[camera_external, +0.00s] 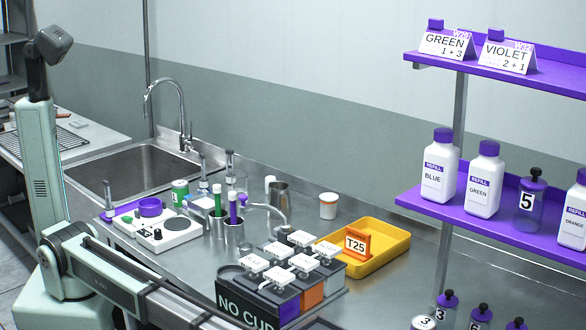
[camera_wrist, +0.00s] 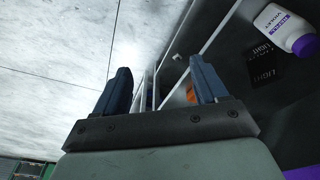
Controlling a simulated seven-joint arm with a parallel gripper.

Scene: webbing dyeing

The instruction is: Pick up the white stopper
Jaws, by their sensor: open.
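I cannot pick out the white stopper for certain. A small white piece (camera_external: 270,182) stands on the steel counter behind the metal pitcher in the external view; I cannot tell if it is the stopper. A tiny pale piece (camera_wrist: 178,57) also shows beyond the fingers in the wrist view, too small to name. My gripper (camera_wrist: 160,82) is open in the wrist view, with its two dark blue fingers apart and nothing between them. In the external view my arm runs out along the bottom edge, and the gripper is out of frame.
The steel counter (camera_external: 375,285) holds a sink (camera_external: 140,165), a white stirrer plate (camera_external: 160,228), a metal pitcher (camera_external: 279,197), several white-topped boxes and a yellow tray (camera_external: 385,262) with an orange T25 sign (camera_external: 357,243). A purple shelf (camera_external: 490,228) with bottles stands right.

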